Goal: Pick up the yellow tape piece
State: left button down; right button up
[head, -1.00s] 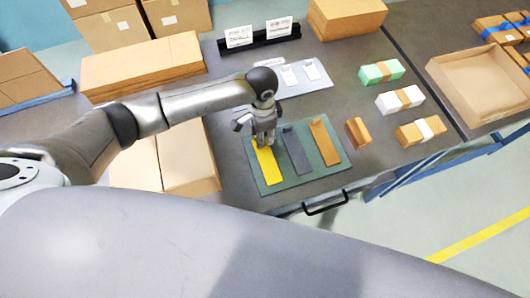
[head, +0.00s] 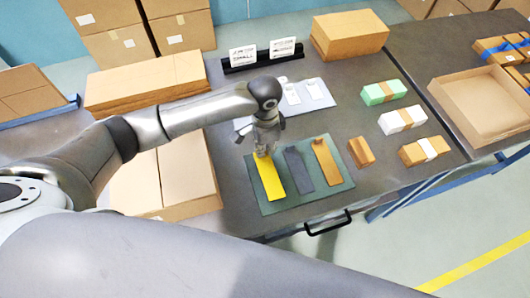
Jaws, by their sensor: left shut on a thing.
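The yellow tape piece (head: 269,180) is a flat strip on the left part of a green mat (head: 307,198) on the grey table. My left gripper (head: 262,154) is at the far end of the strip, pointing down and shut on it. The near part of the strip lies over the mat; I cannot tell whether it touches the mat. The gripper hides the far end of the strip. A dark grey strip (head: 299,171) and a brown strip (head: 326,162) lie to its right on the same mat. My right gripper is not in view.
A small brown block (head: 361,152) and wrapped green (head: 382,91), white (head: 402,119) and brown bundles lie to the right. Two label cards (head: 262,54) stand behind. A shallow carton (head: 487,105) is at far right.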

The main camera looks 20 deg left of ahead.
aim_at(261, 169)
pick_arm(q)
jog(key=s+r, duration=0.1)
jog(key=r, duration=0.1)
jog(key=s+r, duration=0.4)
jog(key=shift+s+d+r, duration=0.2)
jog(key=shift+s+d, duration=0.05)
jog(key=shift+d, duration=0.1)
jog(key=s+d+r, duration=0.1)
jog(key=s+r, duration=0.2)
jog(key=s, duration=0.5)
jog(key=shift+s+r, duration=0.25)
jog(key=shift+r, duration=0.05)
jog(key=w+a+r+n, duration=0.5)
jog(key=a+r+n, duration=0.2)
jog(key=n, duration=0.4)
jog(key=shift+w+a+r, duration=0.2)
jog(key=shift+a, duration=0.4)
jog(key=shift+b, duration=0.3)
